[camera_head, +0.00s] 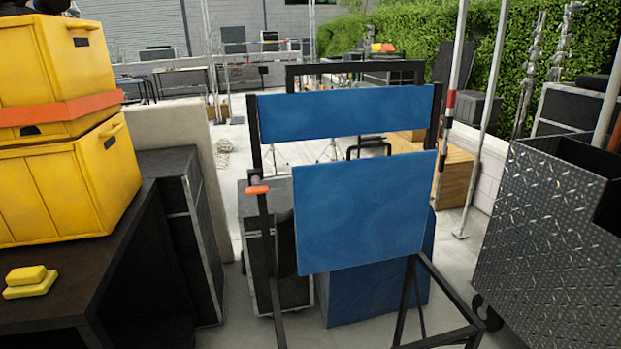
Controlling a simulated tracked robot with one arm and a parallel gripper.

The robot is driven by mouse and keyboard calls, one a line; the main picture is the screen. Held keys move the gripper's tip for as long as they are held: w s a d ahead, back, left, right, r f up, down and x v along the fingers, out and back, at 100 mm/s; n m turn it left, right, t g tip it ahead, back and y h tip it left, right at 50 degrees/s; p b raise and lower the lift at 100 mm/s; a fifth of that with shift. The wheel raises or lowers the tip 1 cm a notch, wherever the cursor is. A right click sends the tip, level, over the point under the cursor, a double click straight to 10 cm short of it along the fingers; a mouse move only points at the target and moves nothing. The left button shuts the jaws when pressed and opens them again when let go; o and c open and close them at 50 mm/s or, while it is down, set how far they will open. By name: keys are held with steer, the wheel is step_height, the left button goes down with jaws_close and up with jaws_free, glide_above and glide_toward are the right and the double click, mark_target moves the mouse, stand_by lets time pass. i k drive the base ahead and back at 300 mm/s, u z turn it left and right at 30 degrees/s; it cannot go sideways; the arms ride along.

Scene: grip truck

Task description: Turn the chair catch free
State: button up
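A chair with a blue back panel (345,110) and a larger blue lower panel (362,210) on a black frame stands upright in the middle of the view. Nothing touches the catch. My gripper does not show in this view.
Yellow crates (60,130) with an orange strap stand on a black bench (95,245) at left. A diamond-plate metal box (550,250) stands close at right. Black cases (185,215) and a blue box (375,295) stand around the chair. Thin metal poles rise behind it.

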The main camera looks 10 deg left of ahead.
mark_target(259, 186)
steer(key=z, duration=0.3)
steer(key=i, duration=1.05)
steer(key=z, duration=0.05)
